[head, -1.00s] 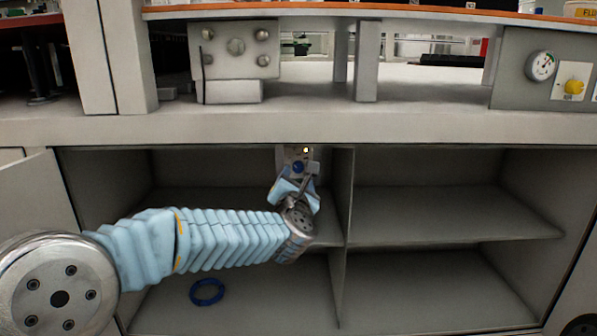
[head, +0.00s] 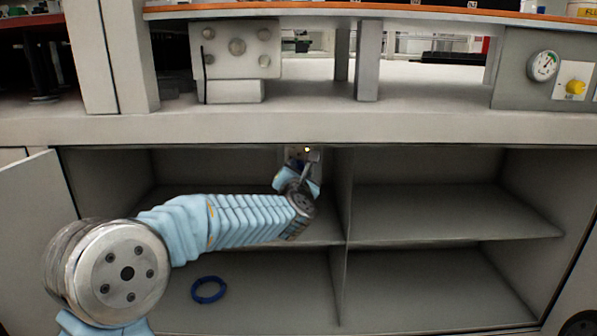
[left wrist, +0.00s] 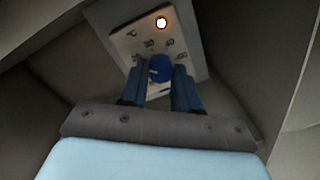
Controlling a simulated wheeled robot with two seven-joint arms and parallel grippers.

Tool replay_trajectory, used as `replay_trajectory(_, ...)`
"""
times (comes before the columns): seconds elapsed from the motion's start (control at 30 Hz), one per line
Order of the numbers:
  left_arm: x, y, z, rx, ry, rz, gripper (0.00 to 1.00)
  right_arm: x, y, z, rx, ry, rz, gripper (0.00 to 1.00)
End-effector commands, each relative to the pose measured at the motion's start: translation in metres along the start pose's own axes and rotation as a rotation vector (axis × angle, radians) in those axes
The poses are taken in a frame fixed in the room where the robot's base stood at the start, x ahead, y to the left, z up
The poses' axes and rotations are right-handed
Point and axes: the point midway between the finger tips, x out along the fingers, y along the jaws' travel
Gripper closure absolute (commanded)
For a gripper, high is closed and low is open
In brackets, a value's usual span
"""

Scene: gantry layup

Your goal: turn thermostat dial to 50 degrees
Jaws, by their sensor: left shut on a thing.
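The thermostat dial (left wrist: 160,69) is a round blue knob on a pale panel (left wrist: 128,42) with printed markings, seen in the left wrist view. A lit lamp (left wrist: 161,22) glows on the panel above the dial. My left gripper (left wrist: 164,82) has its two blue fingers on either side of the dial, shut on it. In the head view the panel (head: 293,152) is at the top of the cabinet's back, and my left gripper (head: 301,168) is up against it and hides the dial. My right gripper is not in view.
The open cabinet has a middle divider (head: 345,205) just right of my arm and shelves (head: 440,214) on both sides. A blue ring (head: 208,289) lies on the lower left floor. An open door (head: 35,215) stands at left. A gauge (head: 543,66) and yellow knob (head: 575,87) are upper right.

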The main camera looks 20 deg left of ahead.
Motion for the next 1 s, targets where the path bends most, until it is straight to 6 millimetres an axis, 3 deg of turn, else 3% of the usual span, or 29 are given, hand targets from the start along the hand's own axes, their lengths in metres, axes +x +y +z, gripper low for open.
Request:
replay_trajectory(0.07, 0.000, 0.000, 0.000, 0.000, 0.000, -0.001, 1.00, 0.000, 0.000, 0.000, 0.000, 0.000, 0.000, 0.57)
replay_trajectory(0.47, 0.000, 0.000, 0.001, 0.082, 0.004, -0.005, 1.00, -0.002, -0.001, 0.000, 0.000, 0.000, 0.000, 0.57)
replay_trajectory(1.0, 0.000, 0.001, 0.003, 0.544, 0.029, -0.022, 1.00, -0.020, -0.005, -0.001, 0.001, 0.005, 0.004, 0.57)
